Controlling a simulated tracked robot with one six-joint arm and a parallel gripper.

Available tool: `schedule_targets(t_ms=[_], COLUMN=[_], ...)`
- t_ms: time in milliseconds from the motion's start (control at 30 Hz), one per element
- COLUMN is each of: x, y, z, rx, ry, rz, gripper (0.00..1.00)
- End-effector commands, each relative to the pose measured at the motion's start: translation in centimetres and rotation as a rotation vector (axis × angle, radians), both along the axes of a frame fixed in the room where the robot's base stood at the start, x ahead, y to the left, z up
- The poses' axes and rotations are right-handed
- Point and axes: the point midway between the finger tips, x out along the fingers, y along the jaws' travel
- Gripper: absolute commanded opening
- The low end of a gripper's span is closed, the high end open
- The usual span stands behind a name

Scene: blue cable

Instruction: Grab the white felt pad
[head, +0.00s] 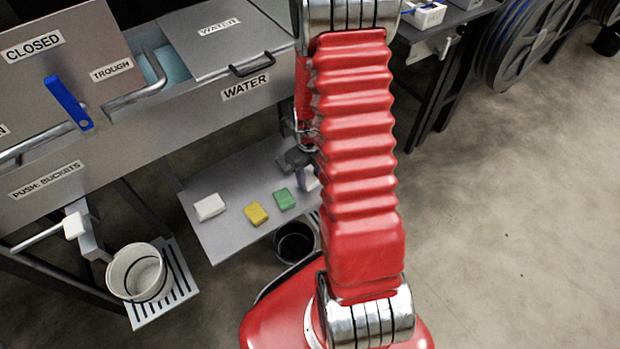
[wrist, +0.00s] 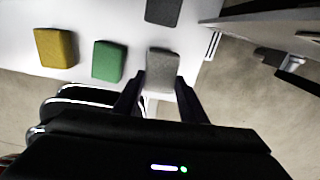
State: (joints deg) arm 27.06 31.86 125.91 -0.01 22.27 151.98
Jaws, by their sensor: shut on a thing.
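A pale grey-white pad (wrist: 162,65), which looks like the felt pad, is between the fingertips of my gripper (wrist: 161,78) in the wrist view. My gripper is shut on it, with one dark finger at each side. In the head view my gripper (head: 300,165) is at the right end of the low grey shelf, partly hidden by my red arm. A whitish piece of the pad (head: 309,179) shows beside it. I cannot tell whether the pad touches the shelf.
A green block (head: 284,200), a yellow block (head: 256,214) and a white block (head: 210,207) lie left of the pad on the shelf (head: 225,236). A dark block (wrist: 163,10) lies beyond it. The water trough (head: 200,115) stands above; a white bucket (head: 138,272) is lower left.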

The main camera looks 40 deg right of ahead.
Motion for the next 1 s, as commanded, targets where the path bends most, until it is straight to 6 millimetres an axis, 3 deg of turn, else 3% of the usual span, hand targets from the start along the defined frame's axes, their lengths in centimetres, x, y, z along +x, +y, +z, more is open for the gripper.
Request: schedule_targets(t_ms=[500, 1000], x=[0.0, 0.0], y=[0.0, 0.0], z=[7.0, 7.8], rx=[-0.001, 0.000], ry=[-0.002, 0.000], rz=[0.000, -0.001], gripper=[0.17, 0.17])
